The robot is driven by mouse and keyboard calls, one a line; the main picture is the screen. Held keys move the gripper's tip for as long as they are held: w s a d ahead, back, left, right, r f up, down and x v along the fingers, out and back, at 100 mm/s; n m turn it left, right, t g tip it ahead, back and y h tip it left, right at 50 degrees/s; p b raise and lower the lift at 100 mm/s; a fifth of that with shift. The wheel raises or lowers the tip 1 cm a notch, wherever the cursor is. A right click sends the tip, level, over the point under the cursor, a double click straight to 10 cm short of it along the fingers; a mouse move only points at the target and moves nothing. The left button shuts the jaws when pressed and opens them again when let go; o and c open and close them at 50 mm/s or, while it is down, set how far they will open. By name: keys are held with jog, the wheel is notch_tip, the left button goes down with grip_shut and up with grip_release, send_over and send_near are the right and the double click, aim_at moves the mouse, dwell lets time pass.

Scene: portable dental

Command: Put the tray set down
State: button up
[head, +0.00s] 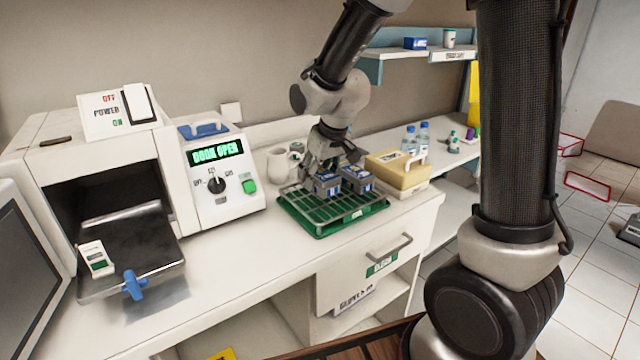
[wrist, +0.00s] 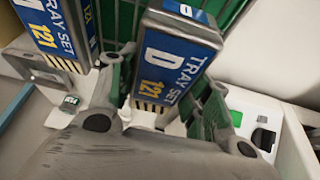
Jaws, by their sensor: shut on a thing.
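Two blue-and-grey tray sets stand side by side at the green wire-racked tray (head: 350,222) on the counter. The left tray set (head: 326,184) is between the fingers of my gripper (head: 323,168), which is shut on it from above. In the wrist view this tray set (wrist: 180,50), labelled "TRAY SET D 121", sits between the fingers (wrist: 168,85). The other tray set (head: 358,180) is just to the right; it shows at the upper left of the wrist view (wrist: 55,35). I cannot tell whether the held one touches the rack.
The sterilizer (head: 215,180) with its display and open chamber stands to the left. A white mug (head: 279,164) is behind the tray. A yellow-lidded box (head: 398,172) and bottles (head: 424,137) are close on the right. Bare counter (head: 240,265) lies in front.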

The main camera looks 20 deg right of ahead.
jog(key=shift+f, duration=1.45)
jog(key=o, duration=1.2)
jog(key=shift+f, duration=0.1)
jog(key=v, duration=1.2)
jog(key=shift+r, duration=0.25)
jog(key=s+d+r+m, duration=0.1)
jog(key=s+d, duration=0.3)
jog(key=s, duration=0.3)
jog(key=s+d+r+m+h, duration=0.1)
jog(key=s+d+r, duration=0.1)
jog(key=s+d, duration=0.3)
jog(key=s+d+r+m, duration=0.1)
jog(key=s+d, duration=0.3)
jog(key=s, duration=0.6)
jog(key=shift+d+r+m, duration=0.2)
jog(key=shift+r+m, duration=0.1)
